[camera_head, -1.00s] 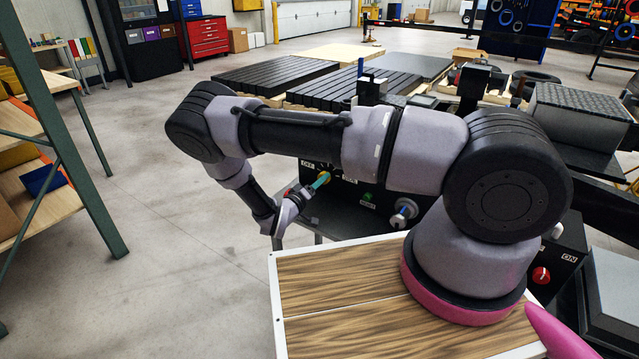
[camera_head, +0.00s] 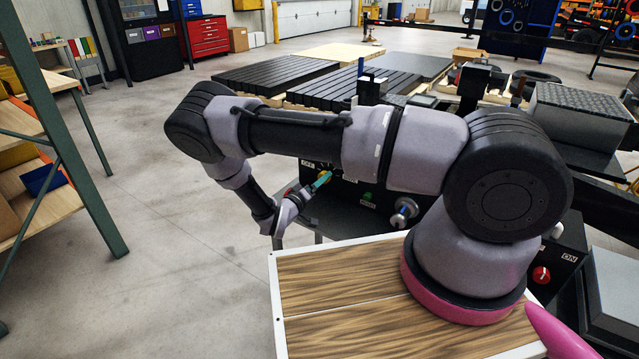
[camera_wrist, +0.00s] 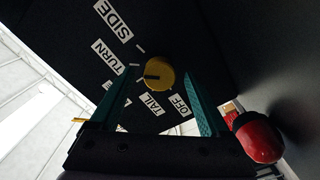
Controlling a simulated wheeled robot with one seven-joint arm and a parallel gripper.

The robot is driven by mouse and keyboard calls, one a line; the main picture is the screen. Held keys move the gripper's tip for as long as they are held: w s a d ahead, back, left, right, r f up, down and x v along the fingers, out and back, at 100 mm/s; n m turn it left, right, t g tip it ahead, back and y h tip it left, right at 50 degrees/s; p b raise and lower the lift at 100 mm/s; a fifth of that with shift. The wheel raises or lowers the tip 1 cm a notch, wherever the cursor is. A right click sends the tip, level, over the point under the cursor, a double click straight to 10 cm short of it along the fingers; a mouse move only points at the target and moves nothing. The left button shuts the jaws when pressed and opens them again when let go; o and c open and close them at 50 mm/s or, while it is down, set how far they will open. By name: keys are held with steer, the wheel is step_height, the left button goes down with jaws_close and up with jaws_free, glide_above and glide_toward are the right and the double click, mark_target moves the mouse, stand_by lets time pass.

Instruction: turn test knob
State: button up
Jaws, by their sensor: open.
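A round yellow knob (camera_wrist: 159,73) with a dark pointer mark sits on a black panel in the wrist view. White labels surround it: SIDE, TURN, TAIL, OFF and one mostly hidden by a finger. The pointer is toward the left, roughly toward the TURN label (camera_wrist: 109,57). My gripper (camera_wrist: 161,80) is open, with one green finger on each side of the knob and a visible gap on both sides. In the head view my gripper (camera_head: 321,181) is at the black control panel (camera_head: 335,204), where the knob is hard to make out.
A red rounded part (camera_wrist: 258,138) is close to the right finger in the wrist view. In the head view, a blue-and-silver connector (camera_head: 404,212), a green light (camera_head: 367,197) and a red knob (camera_head: 541,274) are on the panel. Open floor lies left.

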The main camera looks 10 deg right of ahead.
steer(key=v, duration=1)
steer(key=shift+s+a, duration=0.2)
steer(key=s+d+r+m+g+y, duration=0.2)
steer(key=d+r+g, duration=0.2)
steer(key=r, duration=0.6)
steer(key=s+d+r+m+g+y, duration=0.25)
steer(key=r+g, duration=0.25)
steer(key=r, duration=0.4)
steer(key=s+d+r+m+g+y, duration=0.2)
steer(key=d+r+g, duration=0.2)
steer(key=r, duration=0.6)
steer(key=s+d+r+t+y, duration=0.2)
steer(key=s+r+t+y, duration=0.1)
steer(key=s+r, duration=0.4)
steer(key=s+d+r+n+t+y, duration=0.1)
steer(key=s+r+t+y, duration=0.3)
steer(key=s+r, duration=0.4)
steer(key=shift+d+r+y, duration=0.45)
steer(key=shift+r+y, duration=0.2)
steer(key=shift+r, duration=2.55)
